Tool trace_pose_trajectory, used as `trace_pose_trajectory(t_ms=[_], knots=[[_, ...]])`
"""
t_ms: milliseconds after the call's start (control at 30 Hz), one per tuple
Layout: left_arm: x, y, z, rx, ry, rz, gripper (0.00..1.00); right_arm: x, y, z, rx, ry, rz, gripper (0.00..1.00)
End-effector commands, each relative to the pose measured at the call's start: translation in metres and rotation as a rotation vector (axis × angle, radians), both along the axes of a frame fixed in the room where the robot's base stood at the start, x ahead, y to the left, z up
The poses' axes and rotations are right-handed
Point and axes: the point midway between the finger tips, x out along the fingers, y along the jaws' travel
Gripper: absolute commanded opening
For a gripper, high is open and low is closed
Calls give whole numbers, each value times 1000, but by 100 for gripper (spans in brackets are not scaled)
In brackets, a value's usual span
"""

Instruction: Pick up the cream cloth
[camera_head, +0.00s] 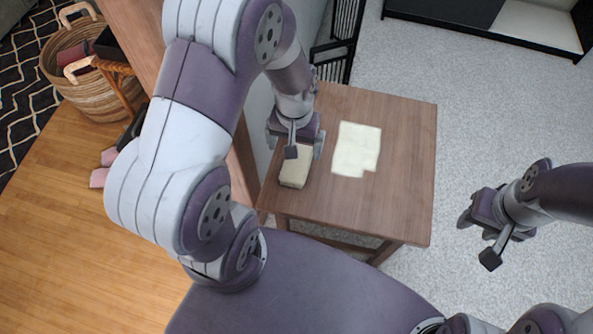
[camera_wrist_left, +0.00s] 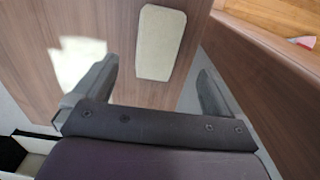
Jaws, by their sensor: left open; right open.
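The cream cloth (camera_head: 294,172) is a compact, folded-looking oblong on the left part of the small wooden table (camera_head: 405,190). In the left wrist view the cloth (camera_wrist_left: 160,42) shows ahead of the space between the two fingers, with wood around it. My left gripper (camera_head: 296,146) is open above the cloth's far end and hides part of it in the head view. The left gripper (camera_wrist_left: 158,72) appears empty, with the cloth apart from both fingers. My right gripper (camera_head: 481,227) is open and empty, off to the right above the carpet.
A bright pale patch (camera_head: 357,148), apparently light, lies on the tabletop right of the cloth. A wooden piece (camera_head: 243,160) rises along the table's left side. A wicker basket (camera_head: 85,85) stands at far left. A black rack (camera_head: 345,40) is behind the table.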

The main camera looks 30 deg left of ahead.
Motion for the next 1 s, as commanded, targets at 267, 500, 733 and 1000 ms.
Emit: trace_pose_trajectory(t_ms=[267,500,733,1000], knots=[[-1,-1,-36,0,1,-1,99,0,0,-19,0,0,0,43],[-4,-2,-76,0,0,-1,99,0,0,-43,0,1,0,43],[-3,-2,-74,0,-1,-1,89,0,0,-40,0,0,0,43],[-3,-2,-74,0,-1,-1,39,0,0,-40,0,0,0,43]])
